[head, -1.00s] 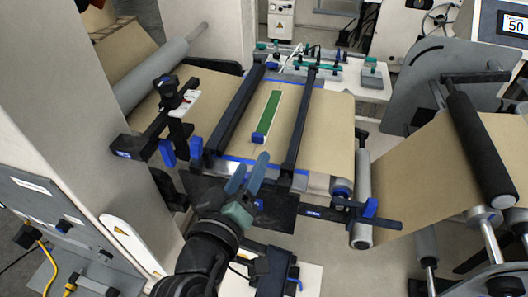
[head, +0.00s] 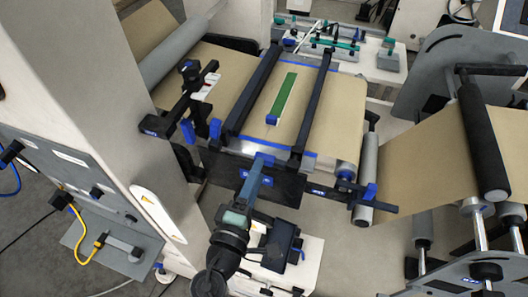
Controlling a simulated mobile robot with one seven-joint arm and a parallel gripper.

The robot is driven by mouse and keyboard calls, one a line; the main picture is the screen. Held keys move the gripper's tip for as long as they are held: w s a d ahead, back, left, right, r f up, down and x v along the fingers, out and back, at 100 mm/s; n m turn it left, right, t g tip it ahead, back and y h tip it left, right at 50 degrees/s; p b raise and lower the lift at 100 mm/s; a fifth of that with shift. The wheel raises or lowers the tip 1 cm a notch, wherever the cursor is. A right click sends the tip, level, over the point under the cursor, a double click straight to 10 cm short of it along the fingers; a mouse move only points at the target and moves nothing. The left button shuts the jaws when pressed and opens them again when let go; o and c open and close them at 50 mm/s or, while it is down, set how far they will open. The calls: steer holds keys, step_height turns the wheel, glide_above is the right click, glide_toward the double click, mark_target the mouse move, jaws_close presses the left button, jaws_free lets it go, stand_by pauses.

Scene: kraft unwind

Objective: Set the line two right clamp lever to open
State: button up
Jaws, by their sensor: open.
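My gripper (head: 258,170) is in the lower middle of the head view, in front of the splicing table's near edge. Its blue-grey fingers are seen nearly in line, and nothing shows held. Two long black clamp bars, a left bar (head: 254,88) and a right bar (head: 312,104), lie across the brown web (head: 340,104). Blue lever-like parts show at the near left (head: 188,130) and at the near right (head: 371,192). I cannot tell which part is the line two right clamp lever, or its position. The fingers cover part of a black plate (head: 285,184) with blue markings.
A green strip (head: 284,94) with a blue end lies on the web between the bars. A black bracket (head: 180,100) stands at the left, beside a pale column (head: 100,80). A grey roller (head: 366,170) and a web stand at the right. A black device (head: 280,242) sits below.

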mark_target(264, 156)
steer(key=x, duration=0.5)
steer(key=shift+p, duration=0.35)
jaws_close()
stand_by(1.1)
